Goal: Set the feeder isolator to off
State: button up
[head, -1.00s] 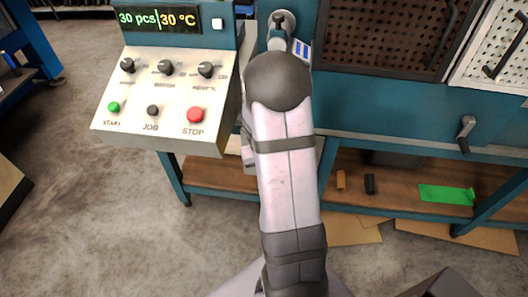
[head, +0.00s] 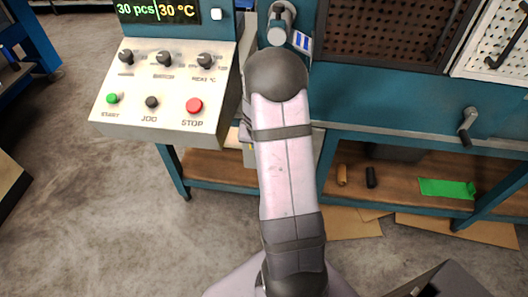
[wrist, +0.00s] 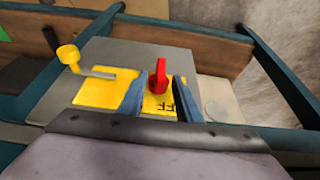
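The feeder isolator shows in the wrist view as a red handle (wrist: 158,76) on a yellow plate (wrist: 104,90), fixed to a grey box (wrist: 128,54). Part of a label reading "FF" shows on the plate just below the handle. My gripper (wrist: 160,92) has its two blue fingers apart, one on each side of the handle's near end, with gaps beside it. I cannot tell how deep the handle sits between them. In the head view my arm hides the gripper and the isolator; only a sliver of the grey box (head: 248,153) shows.
A yellow knob (wrist: 68,54) on a metal stem stands left of the yellow plate. In the head view a control panel (head: 165,90) with knobs and buttons lies left of my arm. A crank handle (head: 467,126) and a shelf with a green piece (head: 447,189) lie right.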

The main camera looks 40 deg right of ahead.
jog(key=shift+b+x, duration=0.35)
jog(key=shift+x, duration=1.6)
grip_shut()
